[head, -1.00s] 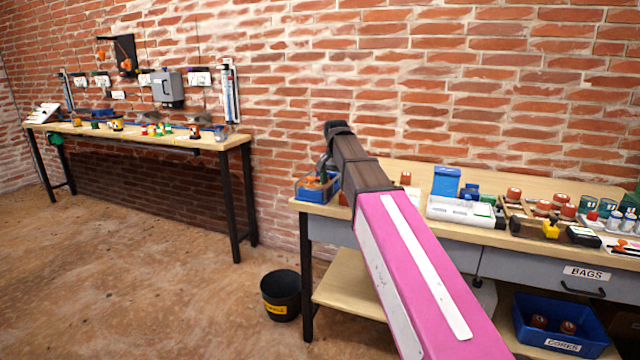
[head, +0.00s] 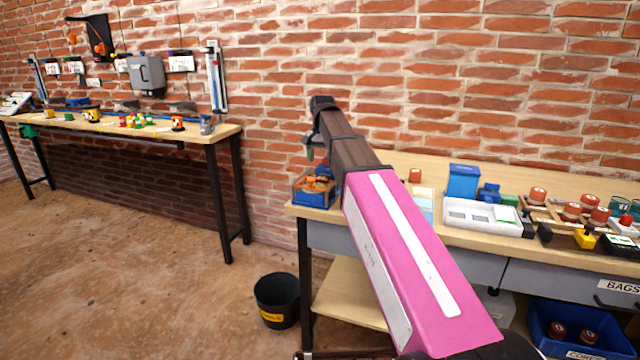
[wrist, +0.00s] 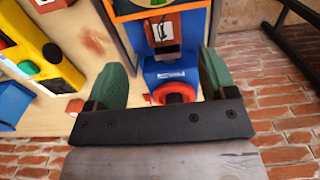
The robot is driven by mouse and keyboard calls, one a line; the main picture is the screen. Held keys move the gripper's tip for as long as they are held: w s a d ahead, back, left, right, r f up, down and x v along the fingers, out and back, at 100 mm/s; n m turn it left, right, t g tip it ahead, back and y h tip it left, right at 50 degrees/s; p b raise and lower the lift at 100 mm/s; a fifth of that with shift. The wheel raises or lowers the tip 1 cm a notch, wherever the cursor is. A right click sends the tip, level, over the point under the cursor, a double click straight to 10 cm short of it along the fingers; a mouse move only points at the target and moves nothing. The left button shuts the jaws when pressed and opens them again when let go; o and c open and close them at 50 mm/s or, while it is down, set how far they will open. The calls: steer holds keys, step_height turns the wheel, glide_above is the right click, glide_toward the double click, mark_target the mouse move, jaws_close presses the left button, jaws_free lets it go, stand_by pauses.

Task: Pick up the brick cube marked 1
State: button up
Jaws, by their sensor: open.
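My gripper (wrist: 165,80) shows two green fingers spread apart in the wrist view, with nothing held between them. In the head view my gripper (head: 310,153) hangs just above the blue bin (head: 316,200) at the left end of the near bench. In the wrist view a brick-red block with a white label (wrist: 163,28) lies in or over the blue bin (wrist: 167,76), beyond the fingertips. Its mark looks like a 1 but is small and tilted. A red-orange ring (wrist: 175,93) lies between the fingers. The block is not clear in the head view.
A black bucket (head: 277,300) stands on the floor. The brick wall (head: 400,90) is close behind the bench.

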mark_target(321, 178)
steer(key=f, duration=0.9)
steer(key=shift+a+f, duration=0.15)
steer(key=shift+a, duration=0.1)
steer(key=c, duration=1.1)
